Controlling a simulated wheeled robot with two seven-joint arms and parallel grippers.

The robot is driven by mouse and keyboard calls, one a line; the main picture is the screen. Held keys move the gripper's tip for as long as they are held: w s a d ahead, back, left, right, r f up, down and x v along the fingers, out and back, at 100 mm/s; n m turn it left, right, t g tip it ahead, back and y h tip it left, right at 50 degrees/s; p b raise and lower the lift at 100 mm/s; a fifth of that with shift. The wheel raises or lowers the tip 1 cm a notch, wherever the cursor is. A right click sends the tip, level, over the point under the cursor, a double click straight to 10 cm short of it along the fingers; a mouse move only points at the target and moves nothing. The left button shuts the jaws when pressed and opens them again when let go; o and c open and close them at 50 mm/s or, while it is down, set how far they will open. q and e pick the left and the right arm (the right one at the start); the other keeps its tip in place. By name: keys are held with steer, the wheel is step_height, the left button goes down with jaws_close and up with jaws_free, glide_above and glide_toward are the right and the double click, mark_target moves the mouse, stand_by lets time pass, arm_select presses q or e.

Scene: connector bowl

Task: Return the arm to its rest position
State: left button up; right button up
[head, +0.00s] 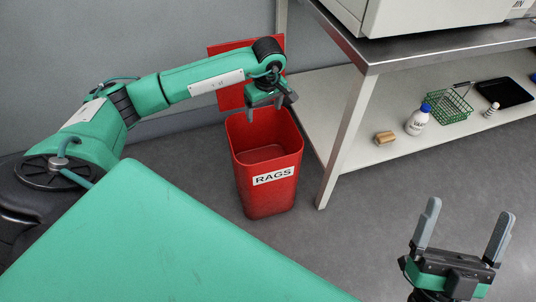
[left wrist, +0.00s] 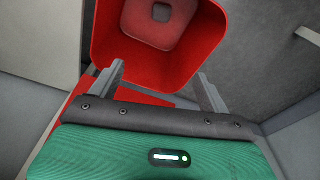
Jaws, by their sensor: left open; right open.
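My left arm (head: 190,83) reaches in from the left in the head view. Its gripper (head: 266,116) is open and points down over the rear rim of a red bin labelled RAGS (head: 262,190). In the left wrist view, the left gripper (left wrist: 163,82) shows two spread fingers with nothing between them, and the bin (left wrist: 215,50) opens beyond the fingertips. The part of the bin's inside that shows looks empty. My right gripper (head: 469,225) is open and empty at the lower right of the head view, with its fingers pointing up.
A metal bench (head: 440,45) stands at the right. Its lower shelf (head: 340,120) holds a white bottle with a blue cap (head: 418,122), a brown roll (head: 384,137), a green wire basket (head: 448,107) and a black tray (head: 505,92). A bench leg (head: 345,140) rises close right of the bin. Floor in front is clear.

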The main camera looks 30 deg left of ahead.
arm_select(q)
steer(key=shift+d+r, duration=0.1)
steer(key=shift+r, duration=0.85)
arm_select(e)
steer(key=shift+w+a+f+g, duration=0.15)
steer(key=shift+w+f+g, duration=0.05)
steer(key=shift+f+g, duration=0.2)
steer(key=shift+w+a+f+g, duration=0.2)
steer(key=shift+f+g, duration=0.1)
steer(key=shift+f, duration=0.1)
